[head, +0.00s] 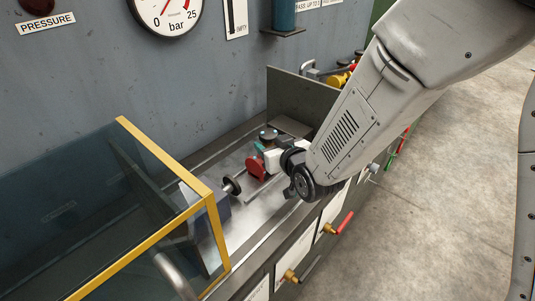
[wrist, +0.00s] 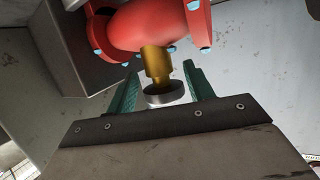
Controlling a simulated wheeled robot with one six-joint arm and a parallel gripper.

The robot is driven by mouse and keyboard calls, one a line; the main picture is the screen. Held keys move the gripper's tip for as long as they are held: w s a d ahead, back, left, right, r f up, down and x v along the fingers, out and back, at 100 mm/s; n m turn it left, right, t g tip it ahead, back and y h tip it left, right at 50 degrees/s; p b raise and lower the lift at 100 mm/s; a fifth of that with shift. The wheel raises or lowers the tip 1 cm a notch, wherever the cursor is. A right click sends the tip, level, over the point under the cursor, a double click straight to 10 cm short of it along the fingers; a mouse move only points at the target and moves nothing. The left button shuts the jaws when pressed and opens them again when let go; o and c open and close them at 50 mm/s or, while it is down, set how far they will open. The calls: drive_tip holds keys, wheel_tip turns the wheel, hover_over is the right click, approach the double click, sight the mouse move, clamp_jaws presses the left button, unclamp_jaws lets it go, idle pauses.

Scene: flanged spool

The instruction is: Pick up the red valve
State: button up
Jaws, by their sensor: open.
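The red valve (wrist: 140,25) fills the top of the wrist view. It has a rounded red body, flanges with light-blue bolts and a brass stem (wrist: 157,62) ending in a pale, dark-centred round end. My gripper (wrist: 160,73) is open, its two green fingers on either side of the stem, with gaps visible. In the head view the valve (head: 256,168) shows as a red disc-like part in the tray, just left of my gripper (head: 270,160). My wrist hides part of it there.
A dark spool-like part (head: 232,185) lies left of the valve, near a yellow-framed glass cover (head: 165,155). A dark upright panel (head: 290,98) stands behind. In the wrist view a dark block (wrist: 75,50) is close on the left.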

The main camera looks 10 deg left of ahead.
drive_tip(key=shift+x, duration=1.15)
clamp_jaws()
drive_tip(key=shift+r, duration=0.2)
drive_tip(key=shift+r, duration=0.1)
